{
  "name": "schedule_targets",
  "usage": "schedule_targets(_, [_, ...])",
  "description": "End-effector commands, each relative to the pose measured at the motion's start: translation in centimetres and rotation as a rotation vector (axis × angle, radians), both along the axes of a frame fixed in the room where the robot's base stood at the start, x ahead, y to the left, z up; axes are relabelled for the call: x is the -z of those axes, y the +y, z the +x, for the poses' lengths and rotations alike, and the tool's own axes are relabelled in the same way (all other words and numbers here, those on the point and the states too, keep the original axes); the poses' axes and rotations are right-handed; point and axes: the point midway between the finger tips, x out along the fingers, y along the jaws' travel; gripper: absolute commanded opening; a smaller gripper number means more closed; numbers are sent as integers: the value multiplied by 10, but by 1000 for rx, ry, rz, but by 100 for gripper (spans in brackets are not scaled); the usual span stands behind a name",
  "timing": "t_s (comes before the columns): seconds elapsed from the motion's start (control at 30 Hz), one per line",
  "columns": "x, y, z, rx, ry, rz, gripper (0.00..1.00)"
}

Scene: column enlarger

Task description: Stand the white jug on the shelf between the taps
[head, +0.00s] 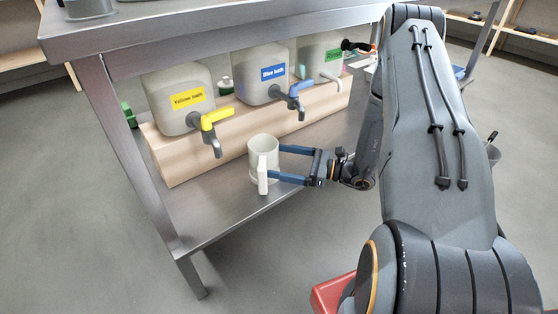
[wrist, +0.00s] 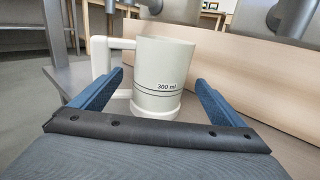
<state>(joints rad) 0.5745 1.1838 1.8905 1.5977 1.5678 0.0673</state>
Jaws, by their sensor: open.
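The white jug (head: 264,152) stands upright on the lower metal shelf (head: 228,205), in front of the gap between the yellow tap (head: 213,122) and the blue tap (head: 292,95). My gripper (head: 278,163) is open, its blue fingers reaching in from the right at the jug. In the wrist view the jug (wrist: 163,78) shows a "300 ml" mark, its handle to the left. The fingertips (wrist: 158,88) lie on either side of it, with gaps visible between them and the jug. I cannot tell if either finger touches it.
Canisters labelled yellow (head: 178,95), blue (head: 262,72) and green (head: 320,58) sit on a wooden block (head: 185,155) behind the jug. A metal leg (head: 125,150) bounds the left side. Bare shelf lies left of the jug. The upper shelf (head: 200,25) hangs above.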

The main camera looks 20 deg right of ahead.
Motion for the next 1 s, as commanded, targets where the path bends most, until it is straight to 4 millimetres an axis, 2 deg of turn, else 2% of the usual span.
schedule_targets(1.0, [0, -21, -14, 2, 0, 0, 94])
